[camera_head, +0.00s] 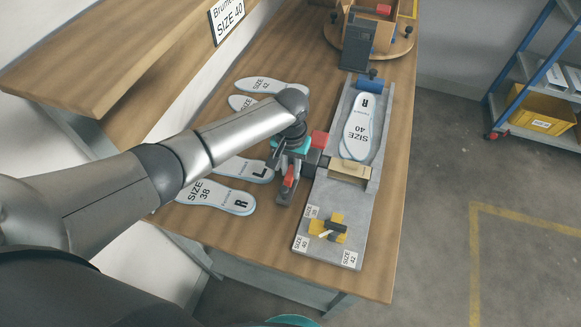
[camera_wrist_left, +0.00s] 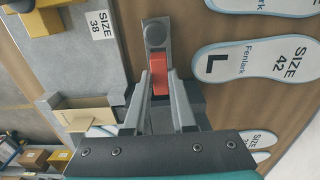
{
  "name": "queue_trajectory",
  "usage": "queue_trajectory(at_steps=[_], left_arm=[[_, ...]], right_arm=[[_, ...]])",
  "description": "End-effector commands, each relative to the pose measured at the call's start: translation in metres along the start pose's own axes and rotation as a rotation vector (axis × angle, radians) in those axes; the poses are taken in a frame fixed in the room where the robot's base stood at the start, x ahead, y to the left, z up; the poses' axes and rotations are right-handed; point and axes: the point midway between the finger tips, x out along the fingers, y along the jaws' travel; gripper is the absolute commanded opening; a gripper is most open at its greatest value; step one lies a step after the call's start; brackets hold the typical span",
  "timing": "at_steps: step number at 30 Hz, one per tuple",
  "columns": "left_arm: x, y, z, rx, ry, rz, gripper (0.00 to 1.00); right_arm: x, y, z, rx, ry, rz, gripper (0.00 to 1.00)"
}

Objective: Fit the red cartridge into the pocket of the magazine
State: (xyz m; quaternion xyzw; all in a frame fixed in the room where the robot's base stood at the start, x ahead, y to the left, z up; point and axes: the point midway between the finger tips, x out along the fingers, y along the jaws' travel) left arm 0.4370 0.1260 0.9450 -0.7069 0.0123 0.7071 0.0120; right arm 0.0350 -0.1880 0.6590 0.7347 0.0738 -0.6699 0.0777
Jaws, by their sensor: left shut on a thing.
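My left gripper (camera_head: 289,180) reaches down beside the left edge of the grey fixture (camera_head: 305,228). In the left wrist view its fingers (camera_wrist_left: 158,82) are shut on a narrow red piece (camera_wrist_left: 160,74), which I take for the red cartridge; it also shows in the head view (camera_head: 290,172). A grey plate with a round knob (camera_wrist_left: 155,34) lies just beyond the red piece. A separate red block (camera_head: 320,138) stands behind the gripper by the fixture, next to dark blocks. I cannot tell which part is the magazine, and no empty pocket is clearly visible. The right gripper is not in view.
An insole marked size 40 (camera_head: 356,130) lies on the fixture, with a tan block (camera_head: 349,171) and a yellow rotary piece (camera_head: 328,228) nearer. Several loose insoles (camera_head: 222,196) lie left on the table. A round carousel (camera_head: 395,46) stands at the far end.

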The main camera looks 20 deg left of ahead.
Motion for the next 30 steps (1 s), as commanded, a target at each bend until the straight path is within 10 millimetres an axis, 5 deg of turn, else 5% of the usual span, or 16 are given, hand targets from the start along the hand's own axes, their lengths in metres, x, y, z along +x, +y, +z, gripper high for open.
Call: queue_trajectory(at_steps=[30], left_arm=[[-0.0005,0.0001,-0.0001,0.0,0.0,0.0,0.0]], right_arm=[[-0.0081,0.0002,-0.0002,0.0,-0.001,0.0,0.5]])
